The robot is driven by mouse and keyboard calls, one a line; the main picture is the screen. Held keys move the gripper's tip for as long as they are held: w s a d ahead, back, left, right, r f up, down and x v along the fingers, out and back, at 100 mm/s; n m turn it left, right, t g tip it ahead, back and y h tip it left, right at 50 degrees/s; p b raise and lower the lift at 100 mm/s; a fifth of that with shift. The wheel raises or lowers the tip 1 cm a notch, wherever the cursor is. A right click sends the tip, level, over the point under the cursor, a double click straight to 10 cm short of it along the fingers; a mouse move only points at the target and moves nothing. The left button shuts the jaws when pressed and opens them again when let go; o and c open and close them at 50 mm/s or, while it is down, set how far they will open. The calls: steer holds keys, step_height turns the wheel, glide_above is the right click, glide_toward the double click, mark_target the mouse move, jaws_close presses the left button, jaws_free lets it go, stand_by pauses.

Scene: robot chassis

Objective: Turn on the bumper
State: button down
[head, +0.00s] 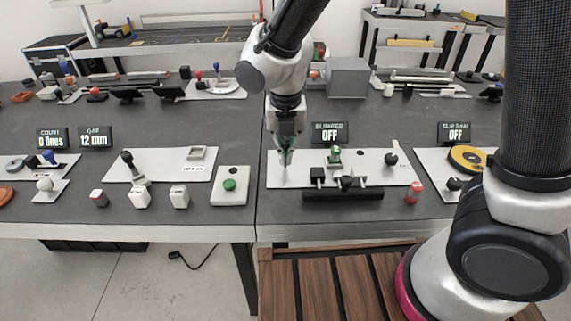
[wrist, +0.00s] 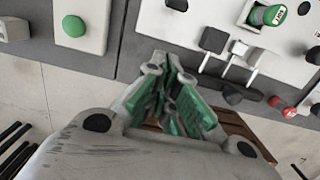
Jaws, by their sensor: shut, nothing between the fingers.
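The bumper display (head: 329,133) reads OFF and stands behind a white plate (head: 300,179). The plate carries a green knob-like part (head: 335,155), a black block (head: 317,176), a black ball knob (head: 391,158) and a long black bar (head: 343,194) along the front. My gripper (head: 285,158) points down over the plate's left end, left of the green part; I cannot tell whether it touches the plate. In the wrist view my gripper (wrist: 168,65) has its green-padded fingers together and empty. The green part (wrist: 268,15) and black block (wrist: 214,40) also show there.
A separate panel with a green button (head: 229,185) stands left, across the table seam. A red-capped piece (head: 414,193) sits right of the plate. Another display (head: 455,132) reading OFF stands farther right, by a yellow disc (head: 467,158).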

steer(key=f, duration=0.9)
steer(key=shift+w+f, duration=0.1)
steer(key=shift+w, duration=0.25)
steer(key=w, duration=0.3)
steer(key=shift+r, duration=0.2)
steer(key=shift+w+r, duration=0.25)
steer(key=shift+w, duration=0.15)
